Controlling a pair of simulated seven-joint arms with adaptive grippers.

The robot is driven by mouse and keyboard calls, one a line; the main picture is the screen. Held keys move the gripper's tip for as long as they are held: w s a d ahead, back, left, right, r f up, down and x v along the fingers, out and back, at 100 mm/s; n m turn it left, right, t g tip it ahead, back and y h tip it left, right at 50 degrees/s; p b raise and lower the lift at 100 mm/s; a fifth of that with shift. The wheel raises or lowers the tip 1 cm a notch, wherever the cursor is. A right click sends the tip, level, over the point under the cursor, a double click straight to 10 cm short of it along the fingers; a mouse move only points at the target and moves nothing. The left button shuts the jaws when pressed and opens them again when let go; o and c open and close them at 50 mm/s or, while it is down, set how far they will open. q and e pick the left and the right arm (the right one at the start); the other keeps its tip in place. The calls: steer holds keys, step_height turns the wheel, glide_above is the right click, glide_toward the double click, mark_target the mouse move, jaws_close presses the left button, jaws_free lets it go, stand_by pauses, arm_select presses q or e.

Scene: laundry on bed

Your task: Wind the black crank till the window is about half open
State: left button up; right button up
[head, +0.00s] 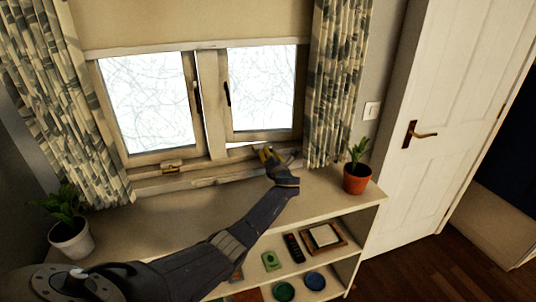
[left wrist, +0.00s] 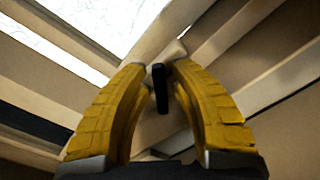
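The window has two sashes above a shelf top. The right sash (head: 229,88) stands slightly ajar, with bright strips along its left and lower edges; the left sash (head: 125,103) looks closed. My left gripper (head: 268,155) is at the sill below the right sash. In the left wrist view its yellow fingers (left wrist: 160,68) close in around the black crank (left wrist: 160,90), whose knob sits between the fingertips. The rest of the crank is hidden by the fingers in the head view. My right gripper is not in view.
A potted plant (head: 356,178) stands right of my gripper, another (head: 71,236) at the far left. Patterned curtains (head: 338,80) hang on both sides. A yellowish fitting (head: 172,166) is on the left sill. The shelf top (head: 150,229) between the plants is mostly bare.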

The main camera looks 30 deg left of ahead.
arm_select(q)
steer(key=shift+o, duration=0.2)
jaws_close()
steer(key=shift+n, duration=0.3)
steer(key=n, duration=0.3)
steer(key=shift+s+a+r, duration=0.1)
steer(key=shift+s+a, duration=0.05)
steer(key=shift+s+a+n, duration=0.1)
steer(key=shift+n, duration=2.4)
